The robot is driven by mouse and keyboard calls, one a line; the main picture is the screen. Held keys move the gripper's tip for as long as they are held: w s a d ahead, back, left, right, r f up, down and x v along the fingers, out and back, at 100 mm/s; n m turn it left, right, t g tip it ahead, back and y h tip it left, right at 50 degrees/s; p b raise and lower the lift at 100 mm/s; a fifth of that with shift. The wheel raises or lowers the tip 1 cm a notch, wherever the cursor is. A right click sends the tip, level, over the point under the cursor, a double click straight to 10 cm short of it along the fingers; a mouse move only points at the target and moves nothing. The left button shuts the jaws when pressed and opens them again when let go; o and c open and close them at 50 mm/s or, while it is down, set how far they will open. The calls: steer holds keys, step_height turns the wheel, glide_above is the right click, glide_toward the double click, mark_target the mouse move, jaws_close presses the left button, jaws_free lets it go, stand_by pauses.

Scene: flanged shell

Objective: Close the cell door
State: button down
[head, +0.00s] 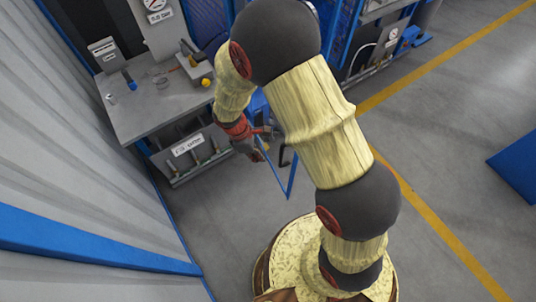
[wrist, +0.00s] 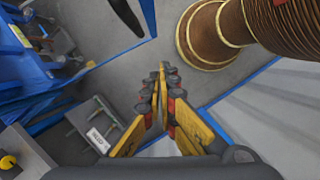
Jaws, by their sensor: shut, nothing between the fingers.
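The cell door shows as a thin blue frame (head: 291,178) beside my arm in the head view, standing out over the grey floor; my arm hides much of it. A dark handle (head: 287,157) is on it. In the wrist view a blue frame bar (wrist: 148,18) and a black handle (wrist: 126,15) are at the top, left of my fingertips. My gripper (head: 259,153) is left of the door's lower corner in the head view. In the wrist view its fingers (wrist: 163,72) are together, with nothing between them, and appear apart from the handle and frame.
A grey workbench (head: 150,118) with small fittings and a gauge panel (head: 156,15) stands at the left. A grey corrugated wall (head: 60,150) with a blue rail runs along the left. Open floor with a yellow line (head: 440,230) lies to the right.

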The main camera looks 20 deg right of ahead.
steer(key=w+d+f+n, duration=0.2)
steer(key=d+f, duration=0.3)
steer(key=f, duration=0.4)
steer(key=shift+d+t, duration=0.3)
steer(key=shift+t, duration=0.1)
steer(key=shift+f, duration=0.1)
